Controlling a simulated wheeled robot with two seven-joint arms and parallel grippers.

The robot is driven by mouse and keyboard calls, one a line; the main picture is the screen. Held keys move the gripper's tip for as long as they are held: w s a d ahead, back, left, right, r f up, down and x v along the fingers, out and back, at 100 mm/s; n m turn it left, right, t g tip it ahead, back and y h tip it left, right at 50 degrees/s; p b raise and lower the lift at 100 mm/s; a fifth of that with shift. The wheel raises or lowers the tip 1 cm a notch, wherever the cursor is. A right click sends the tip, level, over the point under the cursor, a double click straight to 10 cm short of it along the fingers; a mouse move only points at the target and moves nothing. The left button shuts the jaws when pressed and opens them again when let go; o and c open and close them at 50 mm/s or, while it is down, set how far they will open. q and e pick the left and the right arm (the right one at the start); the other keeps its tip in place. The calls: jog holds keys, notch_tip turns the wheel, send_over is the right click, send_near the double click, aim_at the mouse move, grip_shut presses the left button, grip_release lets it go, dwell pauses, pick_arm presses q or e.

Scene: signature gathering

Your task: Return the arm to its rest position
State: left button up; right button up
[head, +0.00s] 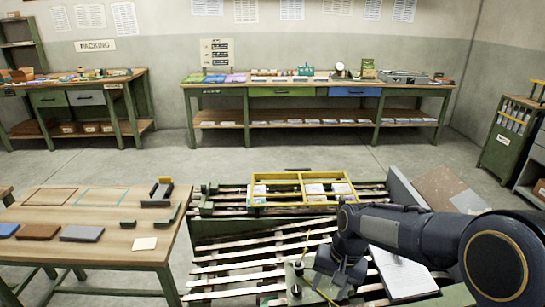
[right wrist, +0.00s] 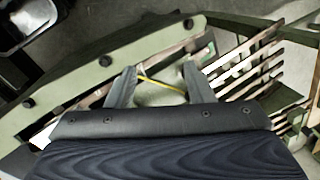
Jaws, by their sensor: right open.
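My right arm (head: 410,235) comes in from the right in the head view and reaches over the green slatted stand. My right gripper (head: 322,284) points down near the front of the slats. In the right wrist view the gripper (right wrist: 155,82) has its two fingers apart. A thin yellow strand or rod (right wrist: 160,84) shows between or behind the fingers; I cannot tell whether it touches them. My left gripper is not in view.
A yellow divided frame (head: 300,177) with pale stacks lies on the slats. A wooden table (head: 110,246) with dark boards stands at left. Grey panels (head: 401,272) lie right, beside and under my arm. Benches (head: 310,84) line the back wall; the floor between is clear.

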jog(key=s+d+r+t+y, duration=0.1)
jog(key=s+d+r, duration=0.25)
jog(key=s, duration=0.25)
jog(key=s+d+r+t+y, duration=0.2)
jog(key=s+d+r, duration=0.1)
jog(key=s+r, duration=0.2)
jog(key=s+n+t+h, duration=0.1)
jog(key=s+n+t, duration=0.1)
jog(key=s, duration=0.9)
jog(key=shift+s+d+f+t, duration=0.2)
jog(key=shift+d+f+t, duration=0.05)
jog(key=shift+d+t, duration=0.15)
